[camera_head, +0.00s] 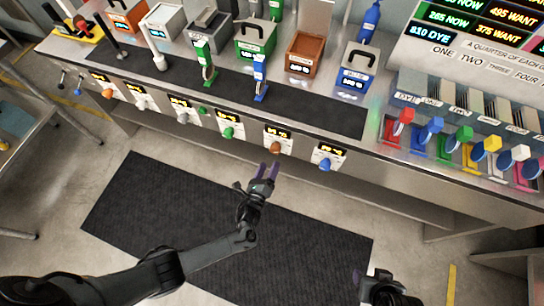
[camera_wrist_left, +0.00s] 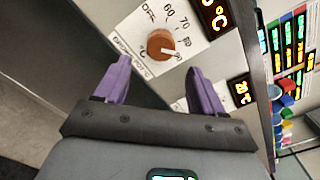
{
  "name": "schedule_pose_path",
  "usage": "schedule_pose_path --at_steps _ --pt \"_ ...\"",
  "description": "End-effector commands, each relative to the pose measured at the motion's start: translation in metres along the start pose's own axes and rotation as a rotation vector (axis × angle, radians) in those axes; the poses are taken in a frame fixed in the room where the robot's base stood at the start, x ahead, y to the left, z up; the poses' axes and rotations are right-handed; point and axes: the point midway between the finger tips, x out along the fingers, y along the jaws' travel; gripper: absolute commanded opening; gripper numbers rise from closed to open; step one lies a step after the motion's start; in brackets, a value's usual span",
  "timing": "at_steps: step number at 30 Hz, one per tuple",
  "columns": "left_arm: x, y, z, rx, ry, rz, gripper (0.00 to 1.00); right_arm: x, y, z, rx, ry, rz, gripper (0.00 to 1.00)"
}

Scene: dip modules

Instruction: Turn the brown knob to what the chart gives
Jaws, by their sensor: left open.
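The brown knob (camera_head: 275,148) sits on a white dial plate on the bench front, below a brown box (camera_head: 304,54). In the left wrist view the brown knob (camera_wrist_left: 160,43) is near, with marks OFF, 60, 70, 80 and 90 around it. Its white pointer points to the lower right, toward the 90 mark. My left gripper (camera_head: 266,170) is open just in front of the knob. In the wrist view its purple fingers (camera_wrist_left: 159,64) stand apart, short of the knob and not touching it. My right gripper (camera_head: 385,290) shows only partly at the bottom.
A lit chart board (camera_head: 470,25) stands at the upper right, with coloured NOW and WANT lines. A green knob (camera_head: 228,132) and a blue knob (camera_head: 325,164) flank the brown knob. Coloured levers (camera_head: 455,140) line the right. Floor before the bench is clear, with a dark mat (camera_head: 150,200).

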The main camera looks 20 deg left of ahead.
Motion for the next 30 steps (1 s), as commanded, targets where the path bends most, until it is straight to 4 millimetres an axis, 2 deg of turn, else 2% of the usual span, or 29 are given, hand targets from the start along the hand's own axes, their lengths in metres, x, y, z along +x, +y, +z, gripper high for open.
schedule_pose_path --at_steps 3,8,22,26,28,30 --pt "-0.015 -0.001 0.001 0.0 0.0 0.0 0.69 -0.005 0.0 -0.002 0.001 0.0 0.0 0.55" --pt "-0.026 0.0 0.0 0.0 0.001 0.0 0.69 -0.006 0.0 -0.002 0.0 0.0 0.0 0.55" --pt "-0.028 0.0 0.0 -0.019 0.0 -0.001 0.69 -0.006 0.002 -0.002 -0.008 -0.001 0.007 0.55" --pt "-0.028 0.002 -0.001 -0.127 0.002 0.009 0.69 -0.006 0.002 -0.001 -0.009 -0.001 0.007 0.55" --pt "-0.028 0.004 -0.003 -0.24 0.009 0.024 0.69 -0.006 0.002 -0.002 -0.009 -0.001 0.007 0.55" --pt "-0.025 -0.004 -0.007 -0.41 0.019 0.032 0.69 -0.006 0.002 -0.002 -0.009 -0.001 0.007 0.55"
